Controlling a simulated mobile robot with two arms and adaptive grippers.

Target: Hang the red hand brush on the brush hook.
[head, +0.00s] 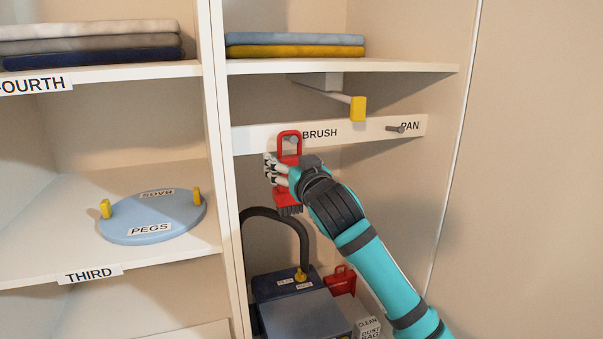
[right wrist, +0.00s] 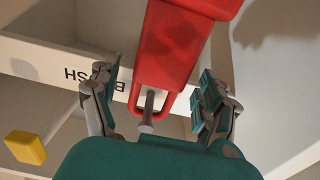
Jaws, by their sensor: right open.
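The red hand brush (head: 288,197) hangs upright at the rail, bristles down, its handle loop at the top. The grey brush hook (head: 292,139), beside the BRUSH label, shows within the loop in the head view. In the right wrist view the hook (right wrist: 148,112) appears to pass through the loop of the brush (right wrist: 175,45). My right gripper (head: 275,168) is at the brush below the loop. In the right wrist view its fingers (right wrist: 160,95) are spread apart, with gaps on both sides of the brush. My left gripper is out of view.
The white rail (head: 360,130) also bears a PAN hook (head: 396,129). A yellow-ended bracket (head: 357,108) juts out above it. Below stand a dark blue vacuum (head: 285,283) with a hose and a red dustpan (head: 341,281). A divider (head: 224,180) is close on the left.

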